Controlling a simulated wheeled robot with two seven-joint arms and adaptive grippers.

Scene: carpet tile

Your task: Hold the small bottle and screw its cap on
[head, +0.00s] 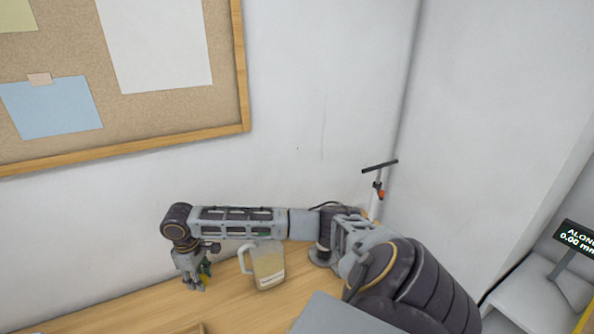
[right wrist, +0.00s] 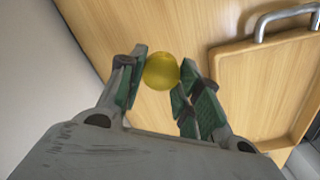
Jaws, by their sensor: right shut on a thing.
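My right gripper (head: 196,284) reaches across from the right in the head view, fingers pointing down over the wooden table. In the right wrist view the right gripper (right wrist: 160,82) is shut on a small yellow round thing (right wrist: 161,71), which looks like the cap. I cannot tell its exact kind from above, or whether a bottle is below it. No separate small bottle can be made out. My left gripper is not in view.
A clear mug (head: 268,268) with a handle stands on the table (head: 150,312), close below my right forearm. A wooden tray (right wrist: 252,92) with a metal handle lies near the gripper. A tool with a black crossbar (head: 379,166) stands by the corner. A wall is behind.

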